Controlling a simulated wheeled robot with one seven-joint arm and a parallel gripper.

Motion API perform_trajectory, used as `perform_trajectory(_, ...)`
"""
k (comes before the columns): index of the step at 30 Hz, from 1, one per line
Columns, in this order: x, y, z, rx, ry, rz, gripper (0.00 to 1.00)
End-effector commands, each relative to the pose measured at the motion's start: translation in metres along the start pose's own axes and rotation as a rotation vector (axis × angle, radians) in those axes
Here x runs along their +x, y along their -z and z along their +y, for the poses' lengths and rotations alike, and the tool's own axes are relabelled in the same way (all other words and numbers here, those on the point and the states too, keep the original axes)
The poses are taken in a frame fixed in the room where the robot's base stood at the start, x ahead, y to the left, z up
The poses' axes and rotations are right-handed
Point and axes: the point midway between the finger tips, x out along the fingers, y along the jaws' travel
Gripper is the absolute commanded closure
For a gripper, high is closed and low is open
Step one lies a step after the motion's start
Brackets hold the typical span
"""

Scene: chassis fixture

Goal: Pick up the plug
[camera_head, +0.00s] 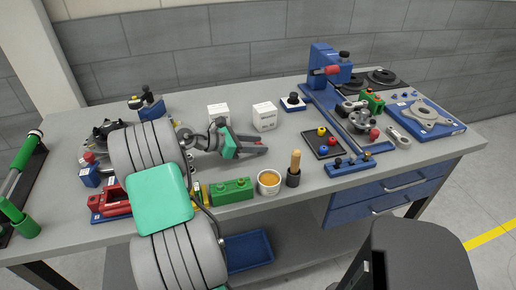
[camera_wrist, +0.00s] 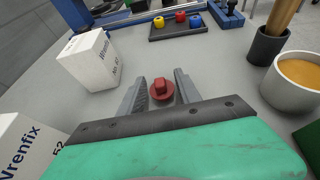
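The plug (camera_wrist: 160,90) is a small red piece with a round flange and a blocky top. In the wrist view it stands on the grey bench between the two fingers of my gripper (camera_wrist: 161,80). The fingers are apart, one on each side of it, and I see no clear grip on it. In the head view my gripper (camera_head: 266,145) is low over the middle of the bench, in front of the white boxes. The plug is mostly hidden by the fingers there.
Two white boxes (camera_head: 264,116) (camera_head: 218,114) stand just behind my gripper. A cup of orange contents (camera_head: 269,190), a dark holder with a wooden handle (camera_head: 293,178) and a green block (camera_head: 231,192) stand in front. A black tray (camera_head: 316,152) with coloured knobs is at right.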

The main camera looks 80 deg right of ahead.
Motion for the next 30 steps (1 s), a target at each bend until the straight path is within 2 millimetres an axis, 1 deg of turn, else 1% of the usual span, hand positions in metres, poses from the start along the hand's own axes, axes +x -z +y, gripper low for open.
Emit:
perform_trajectory(1, 0.0073, -0.0001, -0.0004, 0.001, 0.001, 0.0, 0.6)
perform_trajectory(3, 0.0121, -0.0002, -0.0003, 0.001, 0.001, 0.001, 0.6)
perform_trajectory(9, 0.0131, -0.0005, -0.0004, 0.001, 0.001, 0.001, 0.61)
perform_trajectory(23, 0.0135, -0.0008, -0.0007, 0.002, 0.002, 0.001, 0.98)
perform_trajectory(24, 0.0135, -0.0008, -0.0007, 0.002, 0.002, 0.001, 1.0)
perform_trajectory(30, 0.0134, -0.0008, -0.0007, 0.002, 0.002, 0.0, 1.0)
